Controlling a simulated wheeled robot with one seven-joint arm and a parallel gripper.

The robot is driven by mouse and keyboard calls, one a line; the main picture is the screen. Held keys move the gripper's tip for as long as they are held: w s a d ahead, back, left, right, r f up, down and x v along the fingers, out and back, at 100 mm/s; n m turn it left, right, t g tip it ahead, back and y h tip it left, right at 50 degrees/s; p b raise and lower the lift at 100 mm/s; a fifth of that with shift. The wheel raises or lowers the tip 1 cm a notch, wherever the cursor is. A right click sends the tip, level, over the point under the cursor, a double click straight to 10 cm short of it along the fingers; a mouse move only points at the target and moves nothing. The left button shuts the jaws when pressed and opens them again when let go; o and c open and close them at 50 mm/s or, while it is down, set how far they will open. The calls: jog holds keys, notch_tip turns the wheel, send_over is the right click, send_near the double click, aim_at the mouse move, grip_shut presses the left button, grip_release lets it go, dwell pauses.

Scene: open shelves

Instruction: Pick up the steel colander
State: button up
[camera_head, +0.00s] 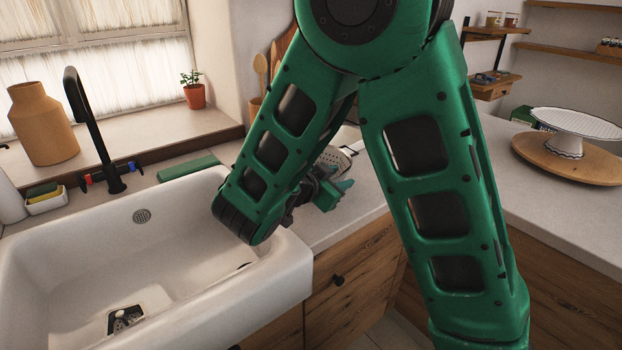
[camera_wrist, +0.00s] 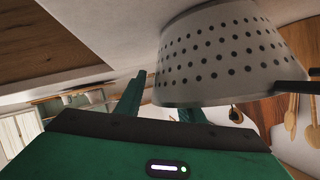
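The steel colander (camera_wrist: 222,58) is a pale, tapered bowl with rows of dark holes. It fills the upper right of the wrist view, which looks upside down, with the colander's narrow base against the counter. In the head view only part of the colander (camera_head: 336,158) shows behind my arm. My gripper (camera_wrist: 158,102) is open at the colander. One finger stands left of the bowl; the other is partly hidden behind its near wall, seemingly inside the rim. I cannot tell whether either touches. In the head view my gripper (camera_head: 333,188) is partly hidden by my arm.
A white sink (camera_head: 190,270) with a black tap (camera_head: 90,125) lies left of the colander. A cake stand (camera_head: 570,130) on a wooden board (camera_head: 545,163) stands on the right counter. Bare counter (camera_head: 345,205) lies in front of my gripper.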

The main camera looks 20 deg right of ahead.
jog(key=shift+x, duration=0.95)
grip_shut()
jog(key=shift+r, duration=0.15)
